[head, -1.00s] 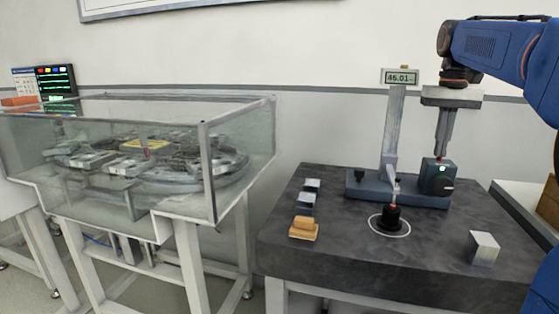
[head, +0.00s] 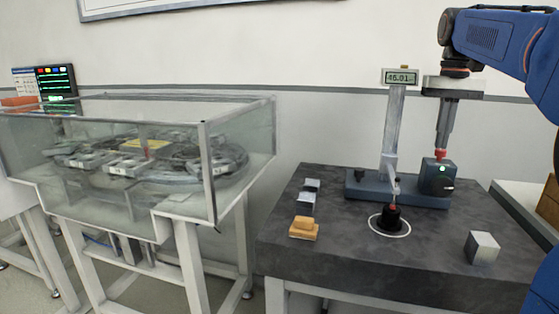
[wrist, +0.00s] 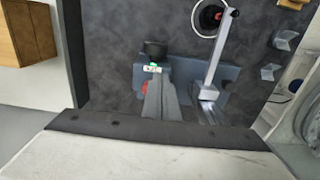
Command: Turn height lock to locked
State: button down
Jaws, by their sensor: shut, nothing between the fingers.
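The height gauge has an upright grey column (head: 393,130) with a display (head: 401,77) reading 46.01. Its blue-grey base (head: 405,197) stands on a dark stone table. A dark box (head: 437,178) with a lit green light sits at the base's right end. A small red part (head: 441,154) shows at the top of the box; I cannot tell for certain whether it is the height lock. My gripper (head: 443,146) is shut and empty, pointing down just above the box, by the red part. In the wrist view my fingers (wrist: 155,80) partly cover the red part (wrist: 146,87).
A black round piece (head: 390,218) stands in a white ring below the gauge's pointer. A metal block (head: 483,247), an orange block (head: 303,228) and small grey blocks (head: 307,199) lie on the table. A glass-covered track case (head: 140,160) stands left.

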notch_tip(320, 180, up, 4)
jog(key=shift+f, duration=0.15)
jog(key=shift+d, duration=0.15)
dwell(0.3)
jog(key=shift+w+d+f+n, duration=0.1)
jog(key=shift+d+f+n, duration=0.55)
jog(key=shift+f+n, duration=0.35)
jog(key=shift+w+d+f+n, duration=0.1)
jog(key=shift+d+f+n, duration=0.55)
jog(key=shift+f+n, duration=0.4)
jog(key=shift+w+d+f+n, duration=0.1)
jog(key=shift+d+f+n, duration=0.55)
jog(key=shift+f+n, duration=0.35)
jog(key=shift+s+a, duration=0.15)
jog(key=shift+a, duration=0.45)
jog(key=shift+s+a, duration=0.15)
jog(key=shift+a, duration=0.4)
jog(key=shift+s, duration=0.1)
jog(key=shift+s+a, duration=0.1)
jog(key=shift+s, duration=0.15)
notch_tip(320, 180, up, 6)
dwell(0.3)
